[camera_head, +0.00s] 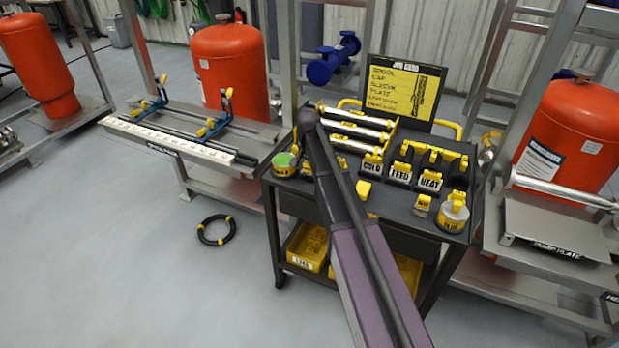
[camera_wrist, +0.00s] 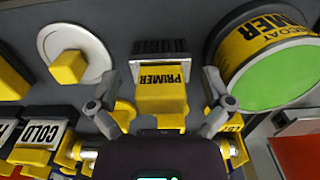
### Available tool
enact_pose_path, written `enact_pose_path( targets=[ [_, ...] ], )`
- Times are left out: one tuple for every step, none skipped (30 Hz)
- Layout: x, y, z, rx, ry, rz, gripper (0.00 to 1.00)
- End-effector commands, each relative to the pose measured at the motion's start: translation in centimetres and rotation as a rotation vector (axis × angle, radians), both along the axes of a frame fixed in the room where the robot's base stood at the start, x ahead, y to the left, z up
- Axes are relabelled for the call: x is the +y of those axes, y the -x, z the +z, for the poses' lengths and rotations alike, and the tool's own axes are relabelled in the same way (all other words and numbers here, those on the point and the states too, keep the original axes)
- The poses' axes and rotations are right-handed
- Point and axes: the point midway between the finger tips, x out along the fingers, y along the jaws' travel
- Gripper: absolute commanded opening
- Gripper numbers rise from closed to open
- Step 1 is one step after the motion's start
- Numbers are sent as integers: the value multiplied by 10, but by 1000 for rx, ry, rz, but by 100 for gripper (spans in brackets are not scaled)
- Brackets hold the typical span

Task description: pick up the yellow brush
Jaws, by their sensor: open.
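The yellow brush (camera_wrist: 160,92) is in the middle of the wrist view. It has a yellow body lettered PRIMER and a block of dark bristles at its top end in the picture. My gripper (camera_wrist: 160,104) is open, with one finger on each side of the brush. Gaps show between the fingers and the brush, and nothing is held. Whether the fingers are down at the brush's height, I cannot tell. In the head view my arm covers this part of the cart top, and I cannot make out the brush or the gripper there.
A primer can with a green top (camera_wrist: 262,75) stands close right of the brush in the wrist view. A white disc with a yellow block (camera_wrist: 72,55) lies left. The COLD holder (camera_head: 372,164) and other labelled holders stand on the dark cart (camera_head: 402,212), before a sign board (camera_head: 404,90).

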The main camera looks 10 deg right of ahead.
Motion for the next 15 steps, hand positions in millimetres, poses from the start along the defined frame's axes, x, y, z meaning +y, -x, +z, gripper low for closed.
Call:
enact_pose_path(
  targets=[
    [0,0,-6,0,0,0,100],
    [0,0,-7,0,0,0,100],
    [0,0,-9,0,0,0,100],
    [0,0,-10,0,0,0,100],
    [0,0,-10,0,0,0,100],
    [0,0,-11,0,0,0,100],
    [0,0,-11,0,0,0,100],
    [0,0,-11,0,0,0,100],
    [0,0,-11,0,0,0,100],
    [0,0,-11,0,0,0,100],
    [0,0,-10,0,0,0,100],
    [0,0,-10,0,0,0,100],
    [0,0,-10,0,0,0,100],
    [0,0,-10,0,0,0,100],
    [0,0,-10,0,0,0,100]
  ],
)
